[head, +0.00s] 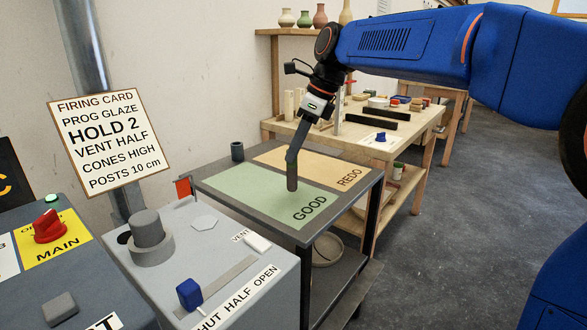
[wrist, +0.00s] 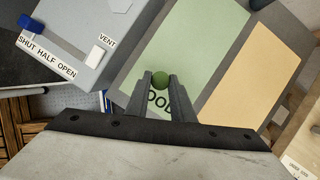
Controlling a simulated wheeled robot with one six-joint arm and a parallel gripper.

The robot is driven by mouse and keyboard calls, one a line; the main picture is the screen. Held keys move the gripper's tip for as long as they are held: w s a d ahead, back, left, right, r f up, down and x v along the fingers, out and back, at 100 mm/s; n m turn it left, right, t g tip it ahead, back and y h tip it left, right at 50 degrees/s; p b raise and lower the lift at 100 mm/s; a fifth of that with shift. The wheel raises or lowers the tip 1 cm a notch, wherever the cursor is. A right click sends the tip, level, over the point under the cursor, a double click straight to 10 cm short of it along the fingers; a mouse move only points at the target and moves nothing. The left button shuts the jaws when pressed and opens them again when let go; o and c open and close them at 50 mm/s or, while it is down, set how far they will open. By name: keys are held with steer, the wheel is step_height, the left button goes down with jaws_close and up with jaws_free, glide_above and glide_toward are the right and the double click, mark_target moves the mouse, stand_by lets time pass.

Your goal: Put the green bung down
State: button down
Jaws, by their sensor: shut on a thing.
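The green bung (wrist: 161,80) shows as a small round green top between my fingertips in the wrist view. My gripper (wrist: 161,88) is shut on it. In the head view my gripper (head: 291,184) points down over the green GOOD area (head: 240,187) of the grey cart top, near the word GOOD; the bung cannot be made out there. The GOOD area (wrist: 190,50) also lies beneath the bung in the wrist view. I cannot tell whether the bung touches the surface.
The tan REDO area (head: 335,165) lies beside the GOOD area. A small dark cup (head: 237,151) stands at the cart's back left corner. A grey control box (head: 200,250) with a blue slider knob (head: 190,294) stands at the left. The GOOD area looks otherwise bare.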

glide_above(295, 189)
steer(key=shift+w+f, duration=0.25)
steer(key=shift+f, duration=1.1)
steer(key=shift+w+f, duration=0.2)
steer(key=shift+f, duration=1.15)
steer(key=c, duration=1.5)
jaws_free()
steer(key=shift+c, duration=0.2)
steer(key=shift+r, duration=0.1)
steer(key=w+v, duration=0.1)
steer(key=v, duration=1)
steer(key=shift+s+d+r, duration=0.2)
steer(key=shift+s+r, duration=0.2)
steer(key=shift+s, duration=0.1)
